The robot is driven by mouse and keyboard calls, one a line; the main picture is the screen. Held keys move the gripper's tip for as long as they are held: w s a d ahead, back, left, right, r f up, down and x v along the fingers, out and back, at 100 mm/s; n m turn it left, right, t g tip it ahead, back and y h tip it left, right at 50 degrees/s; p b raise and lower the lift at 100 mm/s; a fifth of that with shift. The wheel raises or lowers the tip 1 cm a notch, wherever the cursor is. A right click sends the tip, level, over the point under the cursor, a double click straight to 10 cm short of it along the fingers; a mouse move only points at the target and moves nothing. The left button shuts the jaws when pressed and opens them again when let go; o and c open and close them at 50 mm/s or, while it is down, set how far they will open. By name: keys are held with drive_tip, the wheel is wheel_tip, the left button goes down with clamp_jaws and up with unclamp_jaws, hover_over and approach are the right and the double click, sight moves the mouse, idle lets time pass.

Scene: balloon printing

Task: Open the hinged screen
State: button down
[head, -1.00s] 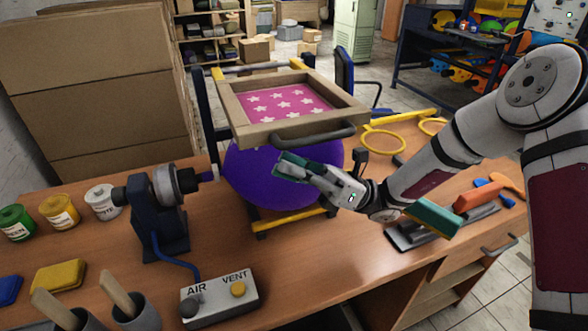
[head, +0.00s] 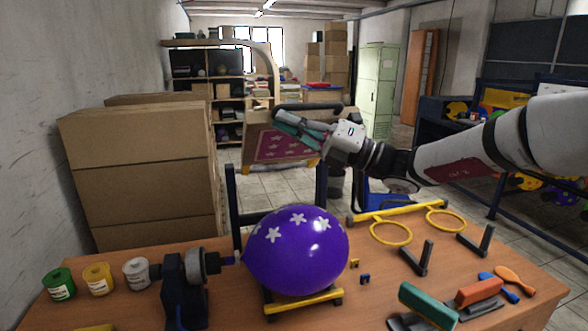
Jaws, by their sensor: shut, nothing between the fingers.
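The hinged screen (head: 250,147), a wooden frame with a pink star-patterned mesh, is swung up and back behind the balloon. Its dark handle (head: 343,108) is at the top edge. My gripper (head: 284,124) is shut and empty, in front of the screen's upper part just below the handle. I cannot tell whether it touches the frame. The purple balloon (head: 297,262) rests uncovered on its yellow support and bears white stars on its top. Part of the screen is hidden behind my gripper.
Blue posts (head: 232,206) rise at the table's back edge. A dark blue pump (head: 186,288) with a nozzle stands left of the balloon. Yellow rings (head: 391,234), squeegees (head: 430,304) and brackets lie to the right. Stacked cardboard boxes (head: 137,185) stand at the left.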

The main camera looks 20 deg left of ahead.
drive_tip(key=w+a+r+b, duration=0.1)
drive_tip(key=w+r, duration=0.1)
drive_tip(key=w+a+r+m+b, duration=0.1)
drive_tip(key=r, duration=0.2)
drive_tip(key=w+a+r+m+t+b, duration=0.1)
drive_tip(key=w+a+r, duration=0.1)
drive_tip(key=shift+w+r+h, duration=0.2)
drive_tip(key=shift+w+h, duration=0.15)
drive_tip(key=shift+h, duration=0.05)
drive_tip(key=shift+w+a+r, duration=0.35)
drive_tip(key=shift+w+r, duration=0.15)
drive_tip(key=shift+r, duration=0.15)
